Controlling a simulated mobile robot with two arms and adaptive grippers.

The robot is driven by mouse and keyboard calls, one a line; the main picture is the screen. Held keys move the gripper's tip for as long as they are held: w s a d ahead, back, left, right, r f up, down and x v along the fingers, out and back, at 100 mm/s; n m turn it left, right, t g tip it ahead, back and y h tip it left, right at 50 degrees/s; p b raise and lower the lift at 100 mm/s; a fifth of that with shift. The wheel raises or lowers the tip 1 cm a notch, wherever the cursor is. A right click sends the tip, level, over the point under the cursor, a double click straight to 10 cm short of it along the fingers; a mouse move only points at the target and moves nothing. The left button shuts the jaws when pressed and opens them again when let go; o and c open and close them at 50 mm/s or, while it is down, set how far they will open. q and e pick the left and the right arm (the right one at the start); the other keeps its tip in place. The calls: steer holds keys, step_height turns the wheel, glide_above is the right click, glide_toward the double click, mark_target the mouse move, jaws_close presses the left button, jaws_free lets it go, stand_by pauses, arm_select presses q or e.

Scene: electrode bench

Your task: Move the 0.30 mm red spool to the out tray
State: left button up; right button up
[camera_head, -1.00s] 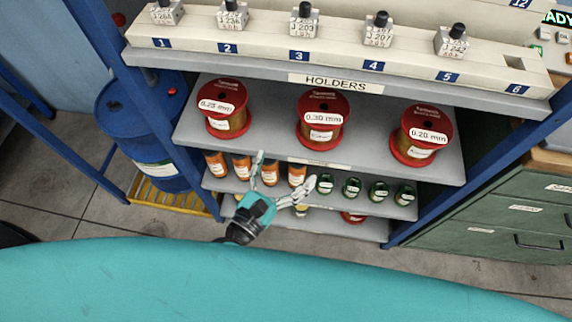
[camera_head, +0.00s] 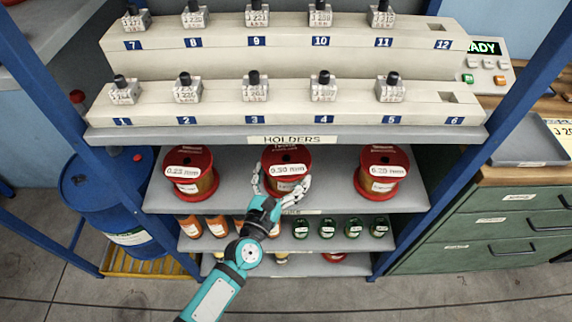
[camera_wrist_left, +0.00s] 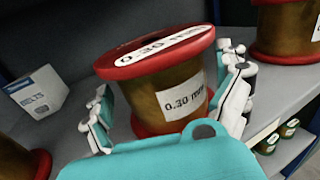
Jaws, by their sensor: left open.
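The 0.30 mm red spool (camera_head: 286,166) stands in the middle of the spool shelf in the head view, with red flanges and copper-coloured wire. In the left wrist view the spool (camera_wrist_left: 168,80) appears tilted and its label reads 0.30 mm. My left gripper (camera_head: 281,186) is open, with one finger on each side of the spool's front; in the wrist view the fingers (camera_wrist_left: 166,108) flank it. I cannot tell whether they touch it. A grey tray (camera_head: 528,150) lies on the wooden bench at the right; whether it is the out tray is not readable. My right gripper is not in view.
Red spools marked 0.25 mm (camera_head: 190,176) and 0.20 mm (camera_head: 381,173) stand on either side. The holders shelf (camera_head: 290,136) is above. Small orange and green containers sit below. Blue rack posts (camera_head: 478,140) bound the shelf. A white box (camera_wrist_left: 37,92) shows behind.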

arm_select(q)
steer(key=shift+x, duration=1.55)
steer(key=c, duration=1.3)
